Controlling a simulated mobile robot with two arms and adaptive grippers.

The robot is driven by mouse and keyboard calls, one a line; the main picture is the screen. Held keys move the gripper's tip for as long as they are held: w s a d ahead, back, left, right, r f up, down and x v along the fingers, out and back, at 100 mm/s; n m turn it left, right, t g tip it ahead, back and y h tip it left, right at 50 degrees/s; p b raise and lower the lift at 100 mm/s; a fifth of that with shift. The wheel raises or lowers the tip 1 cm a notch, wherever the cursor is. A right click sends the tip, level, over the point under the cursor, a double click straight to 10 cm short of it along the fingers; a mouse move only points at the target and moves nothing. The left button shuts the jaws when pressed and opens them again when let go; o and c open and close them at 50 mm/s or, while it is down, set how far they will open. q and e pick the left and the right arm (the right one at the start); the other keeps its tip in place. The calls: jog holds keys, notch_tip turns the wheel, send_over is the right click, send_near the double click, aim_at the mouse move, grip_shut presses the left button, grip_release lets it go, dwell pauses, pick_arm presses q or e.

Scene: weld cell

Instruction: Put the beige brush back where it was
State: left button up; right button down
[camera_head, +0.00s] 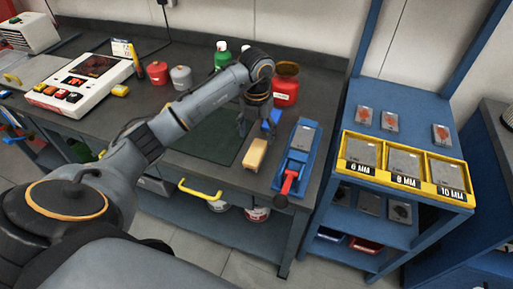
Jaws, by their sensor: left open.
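The beige brush (255,154), a small block-like thing, lies near the front edge of the dark workbench (311,110). It sits at the right edge of a dark green mat (211,139). My left gripper (257,127) points down over the bench, just behind the brush. Its fingers are apart, and it does not hold the brush. A small blue thing (271,120) shows at the gripper's right finger; I cannot tell whether they touch. My right gripper is out of view.
A blue vise-like tool with a red handle (289,181) stands right of the brush. A red can (286,90) and a green bottle (221,55) stand behind. A blue rack with yellow-framed bins (403,166) is at right.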

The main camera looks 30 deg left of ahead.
aim_at(257, 149)
pick_arm(q)
notch_tip(257, 149, up, 4)
jog(key=shift+r+b, duration=0.1)
jog(key=shift+b, duration=0.25)
